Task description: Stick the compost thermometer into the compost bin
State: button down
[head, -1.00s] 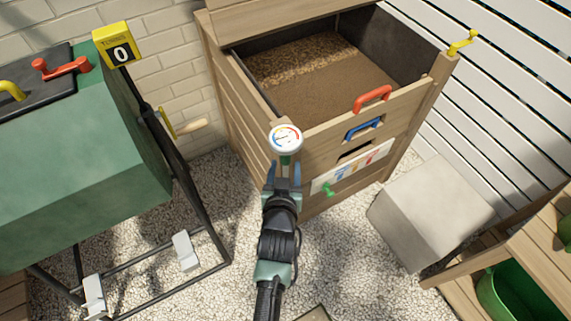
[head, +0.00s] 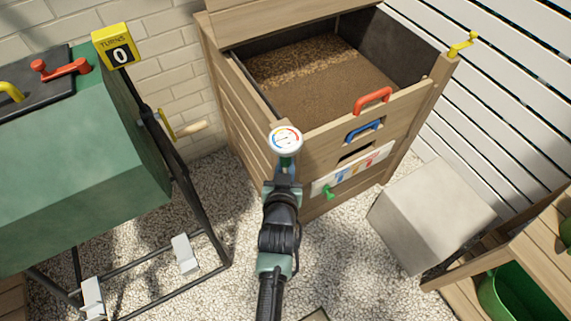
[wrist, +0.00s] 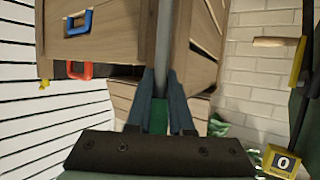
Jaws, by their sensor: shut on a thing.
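The compost thermometer (head: 285,140) has a round white dial with coloured bands. My gripper (head: 284,176) is shut on it just below the dial in the head view. The wooden compost bin (head: 232,115) stands open, with brown compost (head: 325,95) inside. The dial shows in front of the bin's near left corner, outside the opening. The stem's tip is out of view.
A green tumbler (head: 85,190) on a black frame stands at left, with a yellow turns counter (head: 117,46). A pale block (head: 430,213) sits right of the bin. Red handle (head: 373,99) and blue handle (head: 363,129) are on the bin's front. Gravel lies between.

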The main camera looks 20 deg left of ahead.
jog(key=shift+r, duration=0.1)
notch_tip(320, 180, up, 28)
jog(key=p, duration=2.5)
dwell(0.6)
